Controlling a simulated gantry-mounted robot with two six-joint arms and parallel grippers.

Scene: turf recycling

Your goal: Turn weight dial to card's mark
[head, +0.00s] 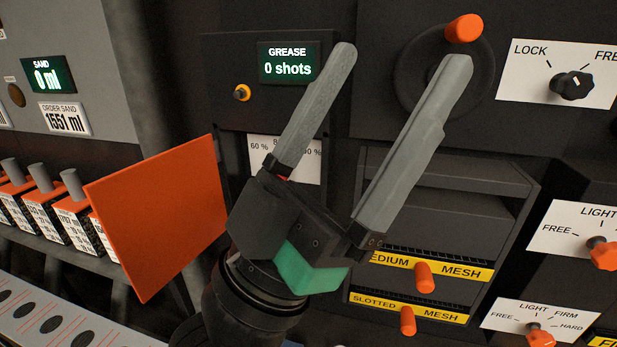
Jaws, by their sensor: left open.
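My left gripper (402,54) is open and empty, its two fingers spread wide and pointing up in front of the dark machine panel. No dial in view is legibly labelled weight. An orange dial (603,252) on a white plate marked FREE and LIGHT is cut off at the right edge. A lower orange dial (540,337) has a plate marked FREE, LIGHT, FIRM and HARD. A plate (308,166) reading 60 % and 90 % is partly hidden behind the left gripper. I cannot tell which card bears the mark. My right gripper is not in view.
A black knob (572,85) sits on a LOCK plate. An orange handle (464,28) is on a round wheel behind the fingers. Mesh drawers with orange pegs (424,277) are below. An orange board (160,222) stands left of the gripper. The grease display (288,63) reads 0 shots.

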